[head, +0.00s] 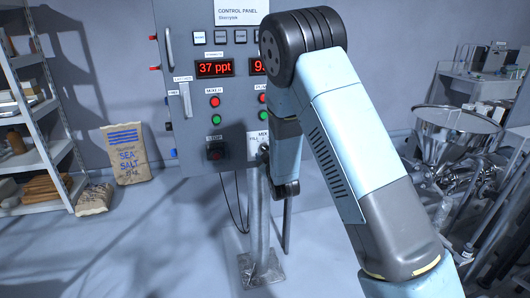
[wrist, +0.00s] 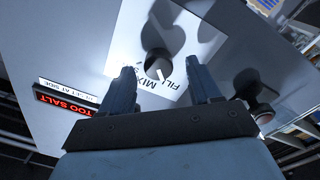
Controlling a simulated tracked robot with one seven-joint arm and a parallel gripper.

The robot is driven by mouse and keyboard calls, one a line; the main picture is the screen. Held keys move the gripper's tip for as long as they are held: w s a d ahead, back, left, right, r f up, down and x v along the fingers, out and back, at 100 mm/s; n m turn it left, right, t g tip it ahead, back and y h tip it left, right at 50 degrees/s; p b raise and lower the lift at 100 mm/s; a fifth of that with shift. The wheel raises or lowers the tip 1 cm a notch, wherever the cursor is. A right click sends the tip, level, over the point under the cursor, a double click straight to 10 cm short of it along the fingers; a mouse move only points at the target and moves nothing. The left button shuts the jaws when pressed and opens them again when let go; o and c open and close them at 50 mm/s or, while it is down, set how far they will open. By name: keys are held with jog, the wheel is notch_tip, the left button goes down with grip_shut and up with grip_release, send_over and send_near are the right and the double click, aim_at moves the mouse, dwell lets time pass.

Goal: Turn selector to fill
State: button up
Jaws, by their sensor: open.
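The selector is a dark round knob (wrist: 157,62) on a white plate (wrist: 128,50) marked MIX and FILL, seen in the wrist view. A thin pale line shows by the knob near the lettering; I cannot tell for certain which mark it points at. My gripper (wrist: 163,82) is open, its two dark fingers pointing at the plate, one on each side of the knob's lower edge. The knob lies between and slightly beyond the fingertips, with no clear contact.
A post (head: 260,225) stands below. A salt sack (head: 126,153) and shelves are left; a steel hopper (head: 440,135) is right.

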jog(key=v, duration=1.1)
jog(key=shift+s, duration=0.4)
jog(key=shift+d, duration=0.1)
